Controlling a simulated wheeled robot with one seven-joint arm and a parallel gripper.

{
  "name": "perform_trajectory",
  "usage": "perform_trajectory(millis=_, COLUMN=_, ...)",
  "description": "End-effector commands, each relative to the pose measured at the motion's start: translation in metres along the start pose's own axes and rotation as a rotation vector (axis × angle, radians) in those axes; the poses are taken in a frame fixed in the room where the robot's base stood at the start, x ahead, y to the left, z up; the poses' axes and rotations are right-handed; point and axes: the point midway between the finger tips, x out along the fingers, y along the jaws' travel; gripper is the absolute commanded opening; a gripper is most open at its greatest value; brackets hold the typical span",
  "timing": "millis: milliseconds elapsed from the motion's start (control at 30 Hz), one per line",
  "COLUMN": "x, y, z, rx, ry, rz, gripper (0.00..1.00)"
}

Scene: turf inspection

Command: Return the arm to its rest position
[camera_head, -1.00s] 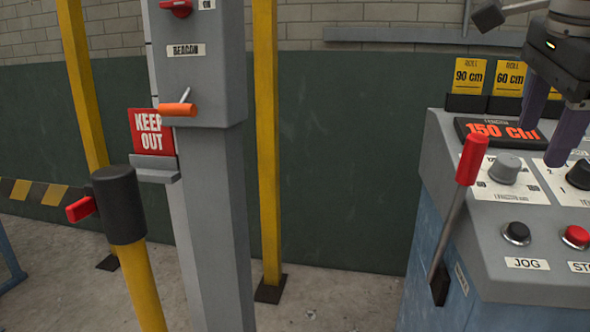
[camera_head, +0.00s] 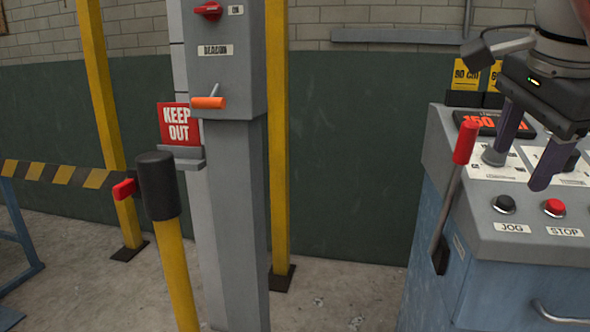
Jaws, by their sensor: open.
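My gripper (camera_head: 515,168) hangs at the upper right, over the grey sloped top of the control console (camera_head: 520,238). Its two dark purple fingers are spread apart with nothing between them. They cover part of the orange-digit display (camera_head: 480,118) and part of the dial area. I cannot tell whether the fingertips touch the panel. My wrist shows above with a lit indicator; the rest of my arm runs out of the picture at the upper right.
A red-handled lever (camera_head: 465,142) rises from the console's left side, close to my gripper. The JOG button (camera_head: 504,204) and red STOP button (camera_head: 554,207) sit in front. A grey beacon post (camera_head: 237,220), KEEP OUT sign (camera_head: 179,124) and yellow posts stand left. Floor between post and console is clear.

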Motion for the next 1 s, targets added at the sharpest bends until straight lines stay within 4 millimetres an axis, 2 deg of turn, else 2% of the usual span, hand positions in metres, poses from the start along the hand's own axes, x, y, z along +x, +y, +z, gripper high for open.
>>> perform_trajectory(millis=267, x=0.048, y=0.01, z=0.033, rx=-0.32, ry=-0.028, rz=-0.039, gripper=0.55)
perform_trajectory(millis=467, x=0.108, y=0.035, z=0.076, rx=-0.68, ry=-0.04, rz=-0.092, gripper=0.55)
perform_trajectory(millis=567, x=0.144, y=0.055, z=0.1, rx=-0.876, ry=-0.041, rz=-0.122, gripper=0.55)
perform_trajectory(millis=700, x=0.199, y=0.093, z=0.136, rx=-1.162, ry=-0.031, rz=-0.166, gripper=0.55)
perform_trajectory(millis=800, x=0.232, y=0.119, z=0.154, rx=-1.326, ry=-0.02, rz=-0.192, gripper=0.55)
perform_trajectory(millis=900, x=0.255, y=0.139, z=0.167, rx=-1.442, ry=-0.008, rz=-0.211, gripper=0.55)
perform_trajectory(millis=1000, x=0.268, y=0.15, z=0.173, rx=-1.506, ry=-0.001, rz=-0.22, gripper=0.55)
